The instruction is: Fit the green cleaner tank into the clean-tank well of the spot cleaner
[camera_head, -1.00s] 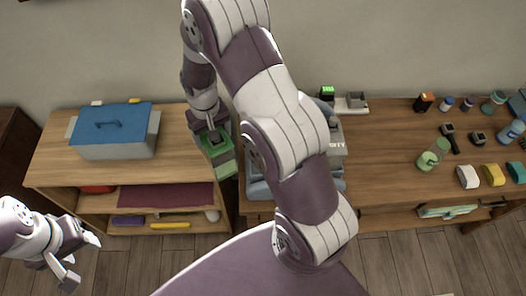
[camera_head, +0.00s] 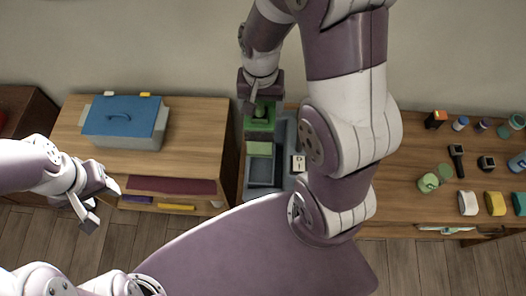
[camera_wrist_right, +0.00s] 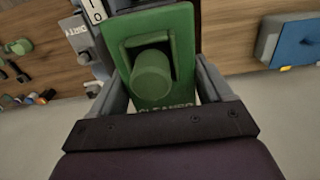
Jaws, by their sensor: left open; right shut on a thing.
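The green cleaner tank (camera_head: 261,124) is in my right gripper (camera_head: 262,98), over the back left part of the spot cleaner. In the right wrist view the green tank (camera_wrist_right: 180,88) has a round cap and lettering, and sits between the gripper's two fingers (camera_wrist_right: 160,92). The grey spot cleaner (camera_head: 286,135) stands between the two wooden units, partly hidden by my right arm. An open rectangular well (camera_head: 264,172) shows in front of the tank. I cannot tell whether the tank touches the cleaner. My left gripper (camera_head: 100,206) is open and empty at the left.
A blue-lidded grey box (camera_head: 125,125) stands on the left shelf unit (camera_head: 190,150). The right table (camera_head: 400,160) carries a green jar (camera_head: 430,181), watches, small bottles and coloured rolls. My right forearm crosses above the table's left end.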

